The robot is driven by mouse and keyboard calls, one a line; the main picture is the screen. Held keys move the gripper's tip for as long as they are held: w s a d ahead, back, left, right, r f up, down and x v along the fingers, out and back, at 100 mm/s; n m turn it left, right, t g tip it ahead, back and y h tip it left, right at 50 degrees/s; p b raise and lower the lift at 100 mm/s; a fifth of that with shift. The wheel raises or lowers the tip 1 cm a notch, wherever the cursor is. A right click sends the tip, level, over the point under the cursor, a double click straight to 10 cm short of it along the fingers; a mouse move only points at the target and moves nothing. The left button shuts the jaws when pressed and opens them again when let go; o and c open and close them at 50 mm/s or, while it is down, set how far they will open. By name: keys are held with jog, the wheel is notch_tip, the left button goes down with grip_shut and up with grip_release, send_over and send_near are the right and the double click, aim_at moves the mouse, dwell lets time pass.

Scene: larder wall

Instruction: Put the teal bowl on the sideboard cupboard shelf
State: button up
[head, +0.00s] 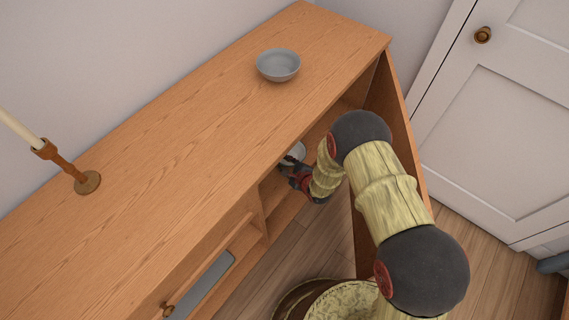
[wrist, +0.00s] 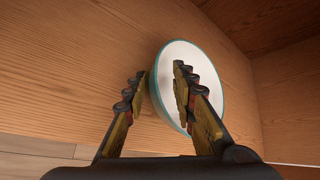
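The teal bowl (wrist: 210,85), with a pale inside and a teal rim, is inside the sideboard cupboard, against the wooden shelf surface (wrist: 60,60) in the wrist view. In the head view only a pale bit of the bowl (head: 297,151) shows past the cupboard's top edge. My gripper (wrist: 160,72) is open, its fingers apart on either side of the bowl's near rim, the right finger overlapping the bowl's inside. I cannot tell whether either finger touches it. In the head view my gripper (head: 291,172) reaches into the cupboard opening; the sideboard top partly hides the inside.
A grey bowl (head: 278,64) and a candlestick (head: 87,181) stand on the sideboard top (head: 190,130). The open cupboard door (head: 397,110) stands close to the right of my arm. A round patterned container (head: 345,303) is on the floor below. A white door (head: 500,120) is at the right.

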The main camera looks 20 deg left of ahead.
jog(key=p+v, duration=0.4)
jog(key=v, duration=0.7)
jog(key=shift+s+d+r, duration=0.15)
jog(key=shift+s+d, duration=0.1)
jog(key=shift+d, duration=0.05)
